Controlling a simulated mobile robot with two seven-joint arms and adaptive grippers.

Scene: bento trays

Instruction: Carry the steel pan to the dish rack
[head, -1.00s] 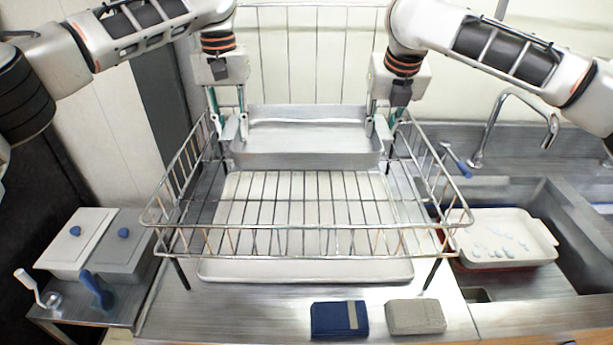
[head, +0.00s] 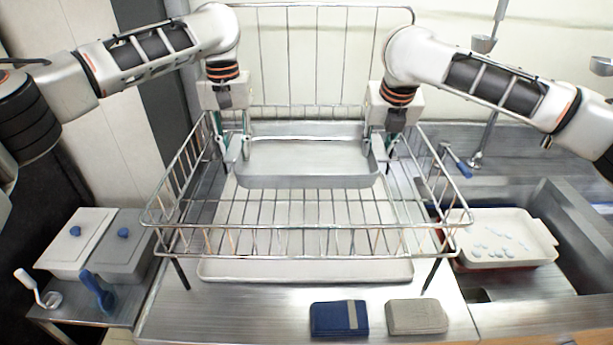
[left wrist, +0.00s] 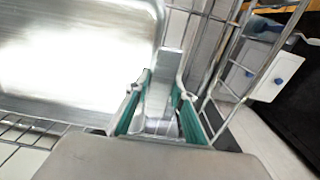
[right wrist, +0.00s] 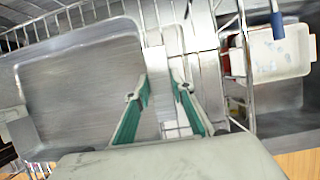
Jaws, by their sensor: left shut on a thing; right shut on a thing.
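The steel pan (head: 308,160) is a shallow grey rectangular tray. It is held between my two grippers over the rear part of the wire dish rack (head: 300,256), within its side walls. My left gripper (head: 235,146) is shut on the pan's left end, and my right gripper (head: 377,146) is shut on its right end. The pan looks empty. It also shows in the left wrist view (left wrist: 70,60) and the right wrist view (right wrist: 85,85). I cannot tell whether its underside touches the rack wires.
A pale drip tray (head: 305,271) lies under the rack. A white dish (head: 500,228) sits at the sink on the right. Lidded boxes (head: 76,240) stand on the left.

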